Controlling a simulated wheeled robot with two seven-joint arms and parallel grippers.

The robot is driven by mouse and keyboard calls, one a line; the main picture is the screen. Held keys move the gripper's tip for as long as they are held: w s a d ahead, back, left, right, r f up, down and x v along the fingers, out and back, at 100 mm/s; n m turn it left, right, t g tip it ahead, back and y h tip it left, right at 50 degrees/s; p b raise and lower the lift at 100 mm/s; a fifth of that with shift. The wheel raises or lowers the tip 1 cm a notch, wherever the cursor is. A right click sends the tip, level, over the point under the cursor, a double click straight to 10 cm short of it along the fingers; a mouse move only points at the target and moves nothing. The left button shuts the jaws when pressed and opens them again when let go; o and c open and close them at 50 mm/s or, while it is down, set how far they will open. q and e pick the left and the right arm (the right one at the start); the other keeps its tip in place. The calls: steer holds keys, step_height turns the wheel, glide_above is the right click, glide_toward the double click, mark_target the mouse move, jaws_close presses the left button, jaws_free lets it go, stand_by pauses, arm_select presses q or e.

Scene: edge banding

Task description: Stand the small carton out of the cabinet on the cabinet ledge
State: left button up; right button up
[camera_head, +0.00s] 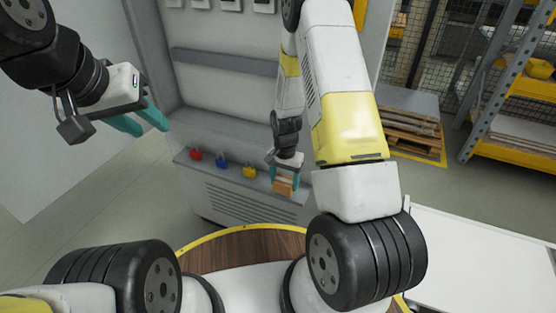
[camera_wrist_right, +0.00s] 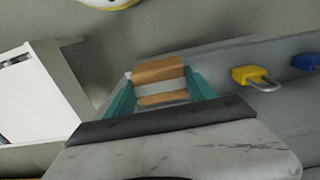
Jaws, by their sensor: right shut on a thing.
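The small carton (camera_head: 284,187) is brown with a pale band. My right gripper (camera_head: 285,172) is shut on it, with a teal finger on each side, at the right end of the cabinet ledge (camera_head: 226,168). In the right wrist view the carton (camera_wrist_right: 160,80) sits between the fingertips of the right gripper (camera_wrist_right: 161,92). I cannot tell whether the carton touches the ledge. My left gripper (camera_head: 142,120) is open and empty, in the air left of the cabinet (camera_head: 222,85).
A red padlock (camera_head: 196,154), a blue padlock (camera_head: 222,160) and a yellow padlock (camera_head: 249,171) lie along the ledge, left of the carton. The yellow one (camera_wrist_right: 250,76) is nearest it. Pallets (camera_head: 410,130) and a shelf rack (camera_head: 515,90) stand at right.

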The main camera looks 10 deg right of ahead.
mark_target(288, 179)
steer(key=w, duration=0.1)
steer(key=w+d, duration=0.2)
steer(key=w, duration=0.1)
steer(key=shift+d+f, duration=0.1)
steer(key=shift+f, duration=1.85)
steer(key=o, duration=1.4)
steer(key=shift+w+f, duration=0.1)
